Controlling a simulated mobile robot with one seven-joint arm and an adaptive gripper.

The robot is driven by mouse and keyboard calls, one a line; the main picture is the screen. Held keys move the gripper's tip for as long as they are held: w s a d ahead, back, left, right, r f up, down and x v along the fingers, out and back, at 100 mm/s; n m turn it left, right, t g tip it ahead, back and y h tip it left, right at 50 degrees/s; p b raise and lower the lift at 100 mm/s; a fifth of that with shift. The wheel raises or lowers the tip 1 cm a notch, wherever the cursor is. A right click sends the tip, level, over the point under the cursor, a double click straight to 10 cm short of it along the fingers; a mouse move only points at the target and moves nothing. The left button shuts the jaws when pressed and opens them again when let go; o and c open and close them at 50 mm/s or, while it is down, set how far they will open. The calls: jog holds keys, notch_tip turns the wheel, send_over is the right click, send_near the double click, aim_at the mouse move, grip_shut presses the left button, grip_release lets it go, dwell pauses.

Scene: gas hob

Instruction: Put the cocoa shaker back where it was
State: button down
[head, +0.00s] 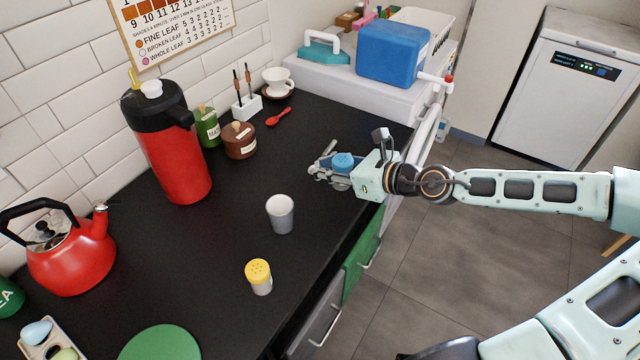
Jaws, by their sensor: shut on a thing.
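A shaker with a blue perforated top (343,160) is between the fingers of my gripper (328,166), which is shut on it. The gripper hides most of its body, so I cannot tell whether its base touches the black counter. A second shaker with a yellow perforated top and a pale body (260,277) stands upright near the counter's front edge, apart from my gripper. I cannot read a label on either shaker, so I cannot tell which is the cocoa shaker.
A grey cup (281,215) stands between the two shakers. A red dispenser (170,145), green jar (207,127), brown jar (239,141) and red spoon (279,117) are farther back. A red kettle (70,258) and green disc (160,345) are at left. The counter's middle is clear.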

jog(key=b, duration=0.1)
send_over(321, 187)
notch_tip(321, 187, down, 5)
jog(key=shift+a+r, duration=0.1)
jog(key=shift+w+f+b, duration=0.15)
jog(key=shift+f+b, duration=0.2)
jog(key=shift+f, duration=1.4)
jog(key=c, duration=1.5)
grip_release()
jog(key=shift+r, duration=0.1)
jog(key=p+v, duration=0.1)
jog(key=v, duration=0.9)
jog(key=shift+d+r, duration=0.2)
jog(key=shift+d, duration=0.05)
jog(key=shift+s+d+r+p, duration=0.2)
jog(key=shift+s+d+p, duration=0.2)
jog(key=shift+s, duration=0.2)
